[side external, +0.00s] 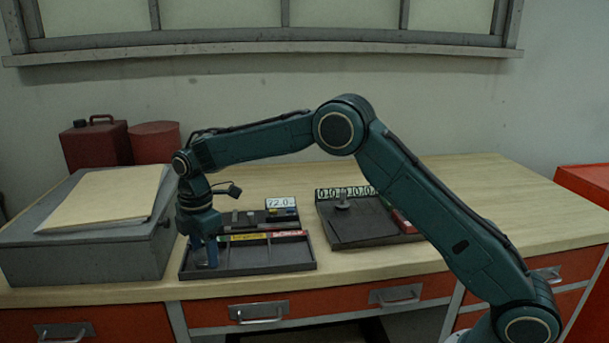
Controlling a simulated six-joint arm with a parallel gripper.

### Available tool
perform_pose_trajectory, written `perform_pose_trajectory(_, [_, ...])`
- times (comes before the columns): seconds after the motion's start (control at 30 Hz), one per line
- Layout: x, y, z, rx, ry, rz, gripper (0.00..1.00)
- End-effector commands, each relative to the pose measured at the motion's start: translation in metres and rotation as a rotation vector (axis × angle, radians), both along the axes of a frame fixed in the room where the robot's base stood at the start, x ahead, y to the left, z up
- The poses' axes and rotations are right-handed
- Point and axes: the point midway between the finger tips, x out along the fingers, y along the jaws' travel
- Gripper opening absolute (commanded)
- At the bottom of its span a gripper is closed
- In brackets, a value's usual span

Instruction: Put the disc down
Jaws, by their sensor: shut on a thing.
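My gripper (204,260) points straight down over the front left part of a dark compartment tray (265,262) on the bench. It is shut on the disc. The disc is small and mostly hidden by the fingers, so its outline is not clear. The fingertips are low, close to the tray floor; I cannot tell whether the disc touches it. The front compartments to the right of the gripper look empty. Coloured label strips (250,236) run along the tray's middle divider, and a few small parts lie in the back row.
A display reading about 72.0 (281,203) stands at the tray's back. A second dark tray (352,232) with a grey valve part (342,201) and number plates is to the right. A grey box (85,235) with a folder (103,197) stands close left of the gripper.

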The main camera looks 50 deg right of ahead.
Motion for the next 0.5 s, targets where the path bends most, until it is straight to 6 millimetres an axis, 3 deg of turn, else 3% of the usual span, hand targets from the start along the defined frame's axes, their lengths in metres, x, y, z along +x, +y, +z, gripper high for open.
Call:
perform_pose_trajectory(0.37, [0.0003, 0.0001, -0.0025, 0.0, -0.001, 0.0, 0.15])
perform_pose_trajectory(0.4, [0.0001, 0.0, -0.0029, 0.0, 0.0, 0.0, 0.56])
perform_pose_trajectory(0.5, [0.0001, 0.0, -0.0028, 0.0, 0.0, 0.0, 0.7])
